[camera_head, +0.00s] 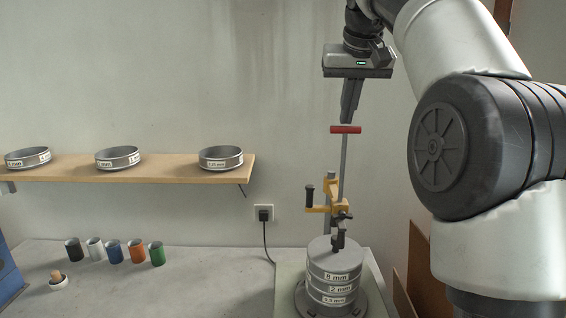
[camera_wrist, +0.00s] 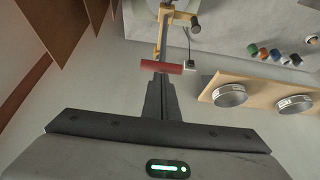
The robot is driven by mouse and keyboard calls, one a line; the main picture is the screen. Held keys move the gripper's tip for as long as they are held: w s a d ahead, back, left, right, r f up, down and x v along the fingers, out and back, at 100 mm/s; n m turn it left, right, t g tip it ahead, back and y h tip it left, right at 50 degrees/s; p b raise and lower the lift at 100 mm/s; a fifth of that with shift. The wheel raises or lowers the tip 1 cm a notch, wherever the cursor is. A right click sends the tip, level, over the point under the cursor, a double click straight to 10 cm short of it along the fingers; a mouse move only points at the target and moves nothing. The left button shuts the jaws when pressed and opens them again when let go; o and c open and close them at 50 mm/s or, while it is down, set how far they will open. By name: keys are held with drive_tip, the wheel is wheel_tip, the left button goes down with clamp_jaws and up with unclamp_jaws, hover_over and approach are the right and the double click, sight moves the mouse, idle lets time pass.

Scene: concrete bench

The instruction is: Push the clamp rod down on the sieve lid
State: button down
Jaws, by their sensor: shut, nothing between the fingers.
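The clamp rod (camera_head: 343,165) is a grey upright rod topped by a red crossbar handle (camera_head: 346,129). It passes through a yellow bracket (camera_head: 325,209) down to a dark foot at the sieve lid (camera_head: 322,254). The lid tops a stack of sieves (camera_head: 333,281) labelled 8 mm, 2 mm and 0.5 mm. My gripper (camera_head: 347,120) points down just above the red handle, its fingers shut and empty. In the wrist view the closed fingertips (camera_wrist: 160,76) reach to the red handle (camera_wrist: 162,67). I cannot tell whether they touch it, or whether the foot presses on the lid.
A wooden shelf (camera_head: 75,175) on the left wall holds three sieves. Several coloured cups (camera_head: 112,251) and a small brush-like item (camera_head: 58,281) stand on the concrete bench (camera_head: 200,285). A black cable runs from a wall socket (camera_head: 263,212). A brown panel (camera_head: 425,265) stands at right.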

sight(346, 130)
drive_tip(key=shift+f+b, duration=1.75)
drive_tip(key=shift+f, duration=0.8)
drive_tip(key=shift+r, duration=0.15)
wheel_tip(346, 130, up, 7)
drive_tip(key=p, duration=0.8)
